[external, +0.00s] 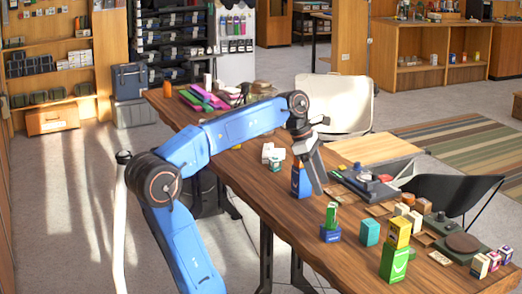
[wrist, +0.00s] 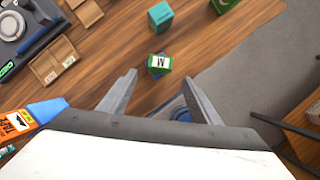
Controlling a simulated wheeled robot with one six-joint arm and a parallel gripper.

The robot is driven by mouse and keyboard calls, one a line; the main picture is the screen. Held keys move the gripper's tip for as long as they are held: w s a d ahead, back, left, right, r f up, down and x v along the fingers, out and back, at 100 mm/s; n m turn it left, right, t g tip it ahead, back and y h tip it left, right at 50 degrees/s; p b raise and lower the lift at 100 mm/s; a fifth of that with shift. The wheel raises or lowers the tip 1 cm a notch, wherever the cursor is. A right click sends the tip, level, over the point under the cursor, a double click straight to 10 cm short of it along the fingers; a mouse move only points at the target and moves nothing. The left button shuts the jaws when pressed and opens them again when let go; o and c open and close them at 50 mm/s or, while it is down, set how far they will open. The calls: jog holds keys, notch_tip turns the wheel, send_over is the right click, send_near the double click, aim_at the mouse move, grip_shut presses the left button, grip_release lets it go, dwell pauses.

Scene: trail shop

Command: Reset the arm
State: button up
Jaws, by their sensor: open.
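My gripper (external: 318,186) hangs above the long wooden table (external: 288,206) with its fingers pointing down. In the wrist view its two fingers (wrist: 160,84) are spread apart with nothing between the tips. My blue arm reaches in from the lower left and bends down at the wrist.
A teal box (external: 370,232), a yellow box (external: 397,231) and a green box (external: 394,262) stand near the table's right end. A dark tray (external: 365,187) lies behind the gripper. An orange and blue package (wrist: 22,121) is at the wrist view's left. A white chair (external: 338,105) stands behind the table.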

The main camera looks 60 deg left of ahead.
jog(key=s+f+m+y, duration=0.1)
jog(key=s+f+m, duration=0.5)
jog(key=f+m, duration=0.6)
jog(key=s+f+m+t+y, duration=0.1)
jog(key=s+f+m+y, duration=0.1)
jog(key=s+f+m, duration=0.5)
notch_tip(320, 180, down, 6)
jog(key=m, duration=0.8)
jog(key=shift+s+r+t, duration=0.15)
jog(key=shift+r+t, duration=0.05)
jog(key=shift+t, duration=0.1)
jog(key=shift+d, duration=0.1)
